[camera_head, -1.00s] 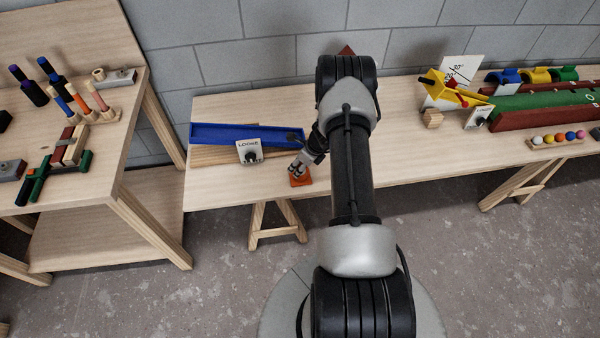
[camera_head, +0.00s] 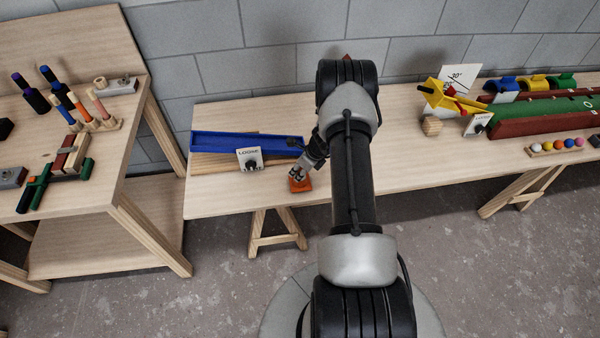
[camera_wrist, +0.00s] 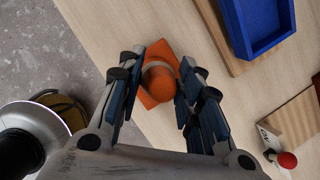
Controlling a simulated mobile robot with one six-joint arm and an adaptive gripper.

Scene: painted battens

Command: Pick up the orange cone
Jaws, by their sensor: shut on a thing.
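The orange cone (camera_head: 300,184) is on the wooden bench near its front edge, left of my arm in the head view. In the wrist view the cone (camera_wrist: 158,82) shows its square base and a pale band, seen from above between the fingers. My gripper (camera_head: 299,175) is over the cone, pointing down. In the wrist view my gripper (camera_wrist: 155,85) has its two blue-padded fingers on either side of the cone, shut on it. I cannot tell whether the base still touches the bench.
A blue tray (camera_head: 230,143) lies behind the cone on a wooden board, with a "LOOSE" sign and knob (camera_head: 250,159) close by. A wooden block (camera_head: 432,126) and a yellow device (camera_head: 450,98) stand to the right. The bench (camera_head: 390,165) is clear between.

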